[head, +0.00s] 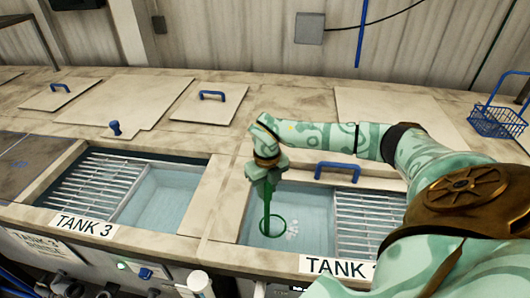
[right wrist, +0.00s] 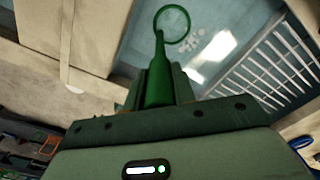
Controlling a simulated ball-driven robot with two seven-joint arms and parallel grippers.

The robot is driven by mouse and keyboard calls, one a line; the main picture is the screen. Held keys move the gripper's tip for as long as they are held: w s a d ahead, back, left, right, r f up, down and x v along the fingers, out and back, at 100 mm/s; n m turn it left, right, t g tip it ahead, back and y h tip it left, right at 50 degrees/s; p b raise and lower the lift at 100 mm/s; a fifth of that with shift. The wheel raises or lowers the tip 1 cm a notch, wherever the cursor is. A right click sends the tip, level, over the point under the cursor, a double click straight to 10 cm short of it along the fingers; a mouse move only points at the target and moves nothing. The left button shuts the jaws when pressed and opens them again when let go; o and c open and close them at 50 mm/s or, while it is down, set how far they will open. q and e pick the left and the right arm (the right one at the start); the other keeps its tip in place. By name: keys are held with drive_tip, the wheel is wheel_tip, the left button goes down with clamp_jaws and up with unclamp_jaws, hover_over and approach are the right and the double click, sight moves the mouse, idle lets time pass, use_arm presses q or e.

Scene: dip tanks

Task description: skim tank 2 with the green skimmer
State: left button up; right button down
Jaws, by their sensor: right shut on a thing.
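My right gripper (head: 266,172) points down over the left part of the front right tank and is shut on the green skimmer (head: 267,203). In the right wrist view the skimmer (right wrist: 158,80) sticks out straight from between the fingers, with its round hoop at the end. The hoop hangs over the water of the tank (head: 318,208); I cannot tell whether it touches the water. White flecks (head: 292,229) lie just right of the hoop. The tank's label (head: 330,265) reads TANK, its number hidden by my arm. My left gripper is not in view.
A slatted rack (head: 362,220) covers the tank's right part. A blue handle (head: 338,166) stands at its back edge. Tank 3 (head: 165,197) is open at the left, with its own rack. Several lids lie behind, and a blue wire basket (head: 497,121) stands at the far right.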

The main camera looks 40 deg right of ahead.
drive_tip(key=shift+s+d, duration=3.75)
drive_tip(key=shift+s, duration=1)
drive_tip(key=w+a, duration=0.4)
drive_tip(key=a, duration=0.3)
drive_tip(key=w+a+p, duration=0.1)
drive_tip(key=w+a, duration=0.2)
drive_tip(key=a, duration=0.4)
drive_tip(key=shift+w+a, duration=0.25)
drive_tip(key=shift+w, duration=0.15)
drive_tip(key=shift+p, duration=0.3)
wheel_tip(320, 180, up, 15)
drive_tip(key=p, duration=0.9)
drive_tip(key=shift+f, duration=0.1)
